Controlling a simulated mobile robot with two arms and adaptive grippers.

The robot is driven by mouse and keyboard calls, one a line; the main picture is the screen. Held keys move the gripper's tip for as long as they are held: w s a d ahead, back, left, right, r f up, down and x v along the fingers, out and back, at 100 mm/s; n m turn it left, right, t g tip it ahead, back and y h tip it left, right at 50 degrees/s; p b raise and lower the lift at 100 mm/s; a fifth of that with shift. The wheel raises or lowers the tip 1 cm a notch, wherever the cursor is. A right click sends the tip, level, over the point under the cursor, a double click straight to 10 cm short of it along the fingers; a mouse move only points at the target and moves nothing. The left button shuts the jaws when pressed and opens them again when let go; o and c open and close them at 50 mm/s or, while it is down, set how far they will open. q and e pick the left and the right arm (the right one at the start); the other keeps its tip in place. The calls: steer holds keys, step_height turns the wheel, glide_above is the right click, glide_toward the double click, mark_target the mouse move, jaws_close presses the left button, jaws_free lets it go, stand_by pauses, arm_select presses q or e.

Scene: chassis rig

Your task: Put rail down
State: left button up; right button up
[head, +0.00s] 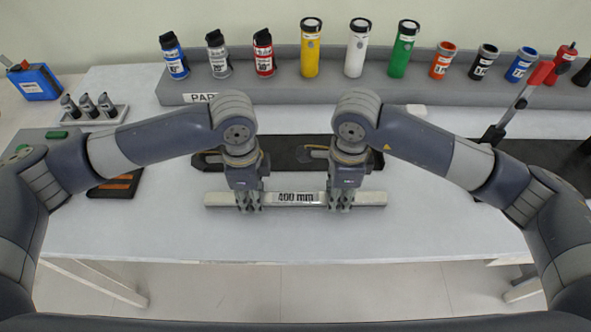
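The rail (370,199) is a long light-grey bar labelled "400 mm", lying level and crosswise near the front middle of the white table (180,225). My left gripper (249,205) is on the rail just left of the label, pointing down, with its fingers around the bar. My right gripper (340,205) has the same hold just right of the label. Both look shut on the rail. The rail is at or very close to the tabletop; I cannot tell whether it touches. The parts under the fingers are hidden.
Directly behind the rail lies a dark tray (285,157), partly hidden by my grippers. A grey rack (290,92) with coloured cans and tubes runs along the back. A dark pad (115,185) with orange strips lies left. The table's front strip is clear.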

arm_select(q)
steer(key=shift+o, duration=1.3)
steer(key=shift+r, duration=0.1)
arm_select(e)
steer(key=shift+o, duration=1.3)
steer(key=shift+r, duration=0.1)
arm_select(q)
steer(key=shift+r, duration=0.1)
arm_select(e)
steer(key=shift+r, duration=0.3)
arm_select(q)
step_height(320, 180, up, 12)
arm_select(e)
step_height(320, 180, up, 11)
steer(key=shift+r, duration=0.2)
